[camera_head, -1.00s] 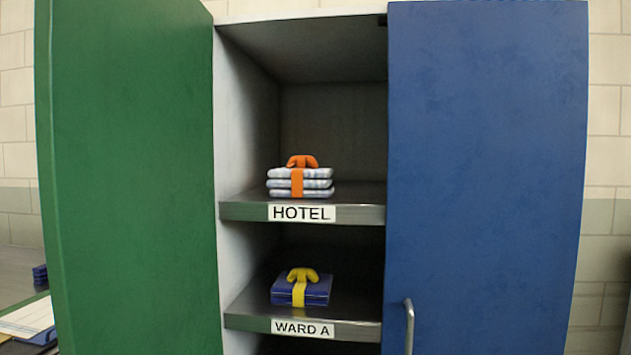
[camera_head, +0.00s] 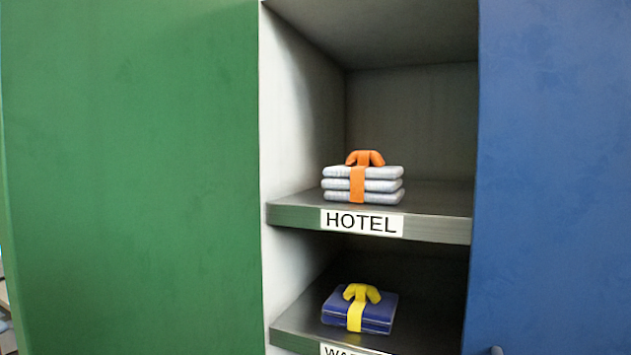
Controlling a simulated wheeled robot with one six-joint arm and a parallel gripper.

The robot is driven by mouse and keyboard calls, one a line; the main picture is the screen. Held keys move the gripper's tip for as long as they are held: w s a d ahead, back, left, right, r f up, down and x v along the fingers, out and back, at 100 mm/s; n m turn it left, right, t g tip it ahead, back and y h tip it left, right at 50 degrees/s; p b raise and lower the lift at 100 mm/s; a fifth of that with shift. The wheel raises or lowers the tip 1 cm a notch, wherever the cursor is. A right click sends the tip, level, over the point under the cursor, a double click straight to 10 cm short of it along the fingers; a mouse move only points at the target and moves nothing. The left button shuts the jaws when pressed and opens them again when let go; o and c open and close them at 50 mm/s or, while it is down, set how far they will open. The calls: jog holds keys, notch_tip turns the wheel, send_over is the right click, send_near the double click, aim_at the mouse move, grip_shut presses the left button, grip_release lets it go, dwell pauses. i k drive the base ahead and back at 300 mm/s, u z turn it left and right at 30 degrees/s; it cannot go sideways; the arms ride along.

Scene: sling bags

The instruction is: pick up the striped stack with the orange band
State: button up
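The folded stack with the orange band (camera_head: 385,185) sits on the upper shelf (camera_head: 440,225) of the cabinet, near its front edge and left of the middle. Its layers look pale grey-white; stripes are hard to make out now. An orange knot or handle stands on its top. The shelf front carries a HOTEL label (camera_head: 362,222) just below the stack. My gripper is not in view.
A dark blue stack with a yellow band (camera_head: 372,308) lies on the lower shelf (camera_head: 290,325). A green door panel (camera_head: 130,170) flanks the opening on the left and a blue one (camera_head: 555,170) on the right. The upper shelf is bare right of the stack.

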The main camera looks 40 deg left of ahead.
aim_at(365, 183)
jog(key=u, duration=0.75)
jog(key=i, duration=0.65)
jog(key=u, duration=0.7)
